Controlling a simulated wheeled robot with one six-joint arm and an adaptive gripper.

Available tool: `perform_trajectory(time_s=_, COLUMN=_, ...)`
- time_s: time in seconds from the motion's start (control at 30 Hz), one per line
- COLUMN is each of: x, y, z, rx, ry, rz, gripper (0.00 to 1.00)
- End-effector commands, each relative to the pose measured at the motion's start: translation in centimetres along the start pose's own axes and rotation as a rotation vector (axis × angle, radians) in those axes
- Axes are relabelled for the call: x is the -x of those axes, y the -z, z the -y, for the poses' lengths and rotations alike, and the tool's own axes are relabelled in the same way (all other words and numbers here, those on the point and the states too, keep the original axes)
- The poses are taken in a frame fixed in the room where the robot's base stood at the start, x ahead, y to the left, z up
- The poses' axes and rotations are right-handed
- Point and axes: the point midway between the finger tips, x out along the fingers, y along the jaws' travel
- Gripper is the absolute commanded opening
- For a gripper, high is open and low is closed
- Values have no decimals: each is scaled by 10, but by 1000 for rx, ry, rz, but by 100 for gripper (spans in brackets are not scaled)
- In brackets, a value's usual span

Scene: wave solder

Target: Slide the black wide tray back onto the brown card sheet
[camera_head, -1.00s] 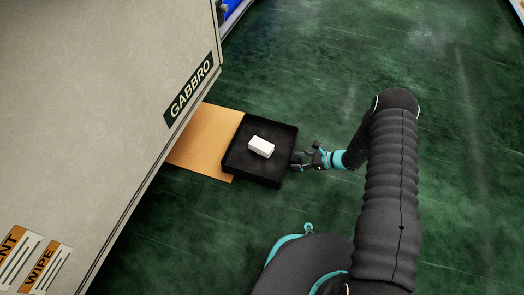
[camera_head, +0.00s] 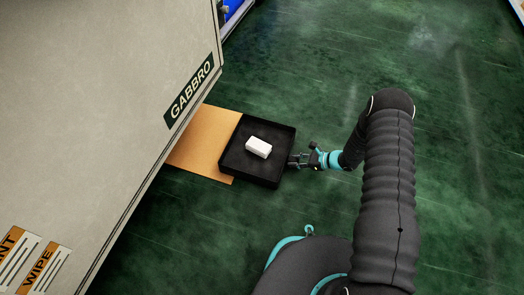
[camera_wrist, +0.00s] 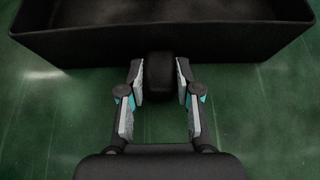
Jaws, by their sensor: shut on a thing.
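The black wide tray (camera_head: 232,165) lies on the floor, its left part over the brown card sheet (camera_head: 202,140) and its right part over the green floor. A white block (camera_head: 259,148) sits inside it. My gripper (camera_head: 295,161) is at the tray's right side. In the wrist view my gripper (camera_wrist: 160,80) is shut on a dark knob (camera_wrist: 159,78) that sticks out from the tray wall (camera_wrist: 90,47). The card's right part is hidden under the tray.
A large beige machine (camera_head: 110,90) marked GABBRO stands on the left, close above the card sheet's left edge. The green floor (camera_head: 330,60) is open behind and to the right of the tray. A blue item (camera_head: 233,8) shows at the top.

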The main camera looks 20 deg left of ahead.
Motion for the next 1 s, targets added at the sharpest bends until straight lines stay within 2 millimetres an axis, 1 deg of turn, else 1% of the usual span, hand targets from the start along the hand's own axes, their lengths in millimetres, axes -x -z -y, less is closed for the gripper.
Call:
perform_trajectory(time_s=0.1, x=-8, y=-4, z=0, rx=3, ry=-2, rz=0, gripper=0)
perform_trajectory(time_s=1.0, x=-59, y=-31, z=-1, rx=1, ry=-3, rz=-2, gripper=0)
